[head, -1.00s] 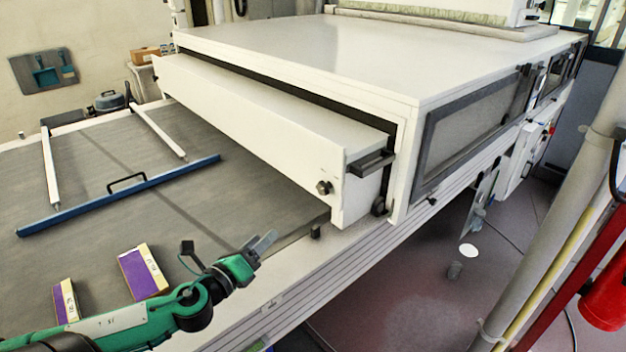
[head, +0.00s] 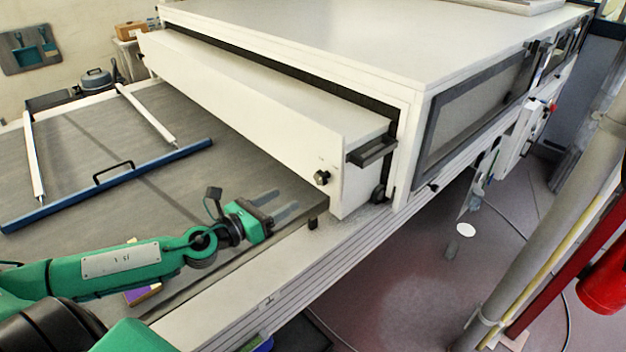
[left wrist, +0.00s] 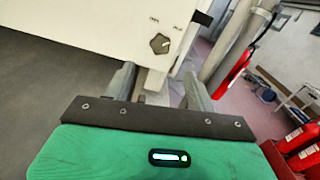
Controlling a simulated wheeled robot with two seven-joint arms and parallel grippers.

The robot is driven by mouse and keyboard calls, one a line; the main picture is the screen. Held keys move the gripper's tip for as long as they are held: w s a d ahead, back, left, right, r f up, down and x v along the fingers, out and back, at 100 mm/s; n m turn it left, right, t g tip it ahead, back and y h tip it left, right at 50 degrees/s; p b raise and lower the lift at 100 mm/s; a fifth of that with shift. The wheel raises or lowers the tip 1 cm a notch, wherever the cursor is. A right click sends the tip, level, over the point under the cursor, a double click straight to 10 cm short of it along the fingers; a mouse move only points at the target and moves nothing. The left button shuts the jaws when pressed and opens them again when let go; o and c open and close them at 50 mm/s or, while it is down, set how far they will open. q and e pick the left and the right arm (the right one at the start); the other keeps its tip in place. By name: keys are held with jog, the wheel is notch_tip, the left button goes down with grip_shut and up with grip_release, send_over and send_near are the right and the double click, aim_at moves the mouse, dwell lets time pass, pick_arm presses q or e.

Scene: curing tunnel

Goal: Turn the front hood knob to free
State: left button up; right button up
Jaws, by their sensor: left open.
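The front hood knob (head: 321,178) is a small dark knob on the front end of the white hood (head: 240,115), with small markings above it. My right gripper is not in view.
A black handle (head: 372,150) sticks out at the hood's right end. A blue bar with a black handle (head: 110,185) lies across the grey belt (head: 215,165) at left. A white frame rail (head: 270,285) runs along the near edge. A purple box is partly hidden behind my arm.

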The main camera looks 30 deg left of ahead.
aim_at(318, 179)
pick_arm(q)
jog(key=p+x, duration=0.4)
jog(key=x, duration=0.5)
jog(key=shift+r, duration=0.15)
jog(key=shift+x, duration=0.8)
jog(key=shift+d, duration=0.1)
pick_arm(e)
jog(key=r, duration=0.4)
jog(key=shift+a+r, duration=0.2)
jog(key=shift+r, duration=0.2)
pick_arm(q)
jog(key=shift+c, duration=0.3)
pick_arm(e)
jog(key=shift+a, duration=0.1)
pick_arm(q)
jog(key=c, duration=0.9)
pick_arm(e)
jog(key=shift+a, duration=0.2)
